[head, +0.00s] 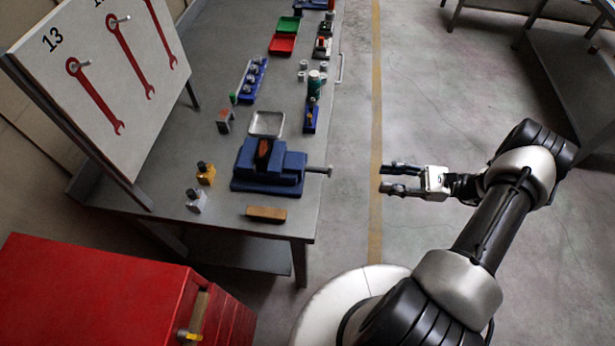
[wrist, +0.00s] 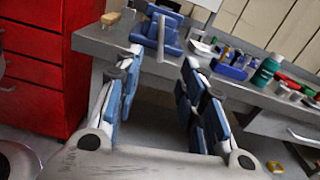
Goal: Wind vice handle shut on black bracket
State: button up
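The blue vice (head: 268,172) stands on the grey workbench, near its front edge. Its grey handle (head: 320,171) sticks out past the bench edge towards my gripper. A dark and reddish-brown piece (head: 263,150) shows at the vice jaws; I cannot tell whether it is the black bracket or whether the jaws touch it. My gripper (head: 384,178) is open and empty, over the floor to the right of the handle and apart from it. In the wrist view the vice (wrist: 172,24) and its upright-looking handle bar (wrist: 161,40) lie beyond the spread fingers (wrist: 155,95).
A wooden block (head: 266,214) lies in front of the vice, and a metal tray (head: 267,123) behind it. Small yellow (head: 206,173) and grey (head: 196,201) items stand left. A red cabinet (head: 95,295) is at lower left. Floor between bench and arm is clear.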

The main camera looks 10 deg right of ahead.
aim_at(328, 169)
jog(key=x, duration=1.7)
jog(key=shift+b, duration=0.3)
grip_shut()
jog(key=shift+f, duration=0.1)
